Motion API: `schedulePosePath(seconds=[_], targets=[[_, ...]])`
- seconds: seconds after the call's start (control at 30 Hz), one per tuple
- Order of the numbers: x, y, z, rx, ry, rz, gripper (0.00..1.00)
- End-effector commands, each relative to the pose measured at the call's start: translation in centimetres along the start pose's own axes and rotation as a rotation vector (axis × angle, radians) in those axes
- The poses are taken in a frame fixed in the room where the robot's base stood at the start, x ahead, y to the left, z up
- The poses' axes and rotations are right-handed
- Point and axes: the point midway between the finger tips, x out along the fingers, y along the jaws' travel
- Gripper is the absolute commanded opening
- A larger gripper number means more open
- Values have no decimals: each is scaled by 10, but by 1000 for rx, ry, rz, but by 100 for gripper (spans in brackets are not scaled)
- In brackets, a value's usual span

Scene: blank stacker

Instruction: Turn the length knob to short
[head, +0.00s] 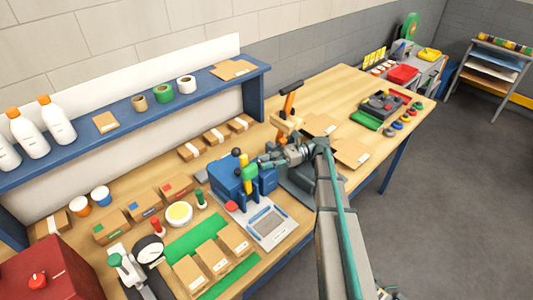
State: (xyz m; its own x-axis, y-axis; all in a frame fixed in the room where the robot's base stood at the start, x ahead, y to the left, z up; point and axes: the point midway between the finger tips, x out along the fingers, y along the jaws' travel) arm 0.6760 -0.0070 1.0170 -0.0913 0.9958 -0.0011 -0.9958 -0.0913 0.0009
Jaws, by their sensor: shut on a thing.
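The blue machine (229,181) stands in the middle of the workbench, with a yellow upright (246,180) and a black ball knob (236,152) at its top. My gripper (264,162) comes in from the right and meets the machine's upper right side, just right of the yellow upright. It is shut on a small part there, which appears to be the length knob. The fingers and the small picture size hide the knob itself, and its setting cannot be read.
A grey tray (266,227) with a red button (232,207) lies in front of the machine. Cardboard boxes (188,271) lie on a green mat (190,238) front left. An orange-handled tool (288,104) stands behind my gripper. A blue shelf (195,97) runs along the wall.

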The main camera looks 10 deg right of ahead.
Motion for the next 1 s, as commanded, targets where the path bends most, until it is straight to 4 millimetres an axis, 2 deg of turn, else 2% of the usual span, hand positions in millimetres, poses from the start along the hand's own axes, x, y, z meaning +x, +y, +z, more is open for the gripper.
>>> schedulePosePath(seconds=[0.03,0.8,0.83,0.9,1.0], targets=[[-1,-2,6,1,-2,8,0],[0,-1,0,-2,-2,39,0],[0,-1,0,-2,-2,39,32],[0,-1,0,-2,-2,39,38],[0,-1,0,-1,-1,39,38]])
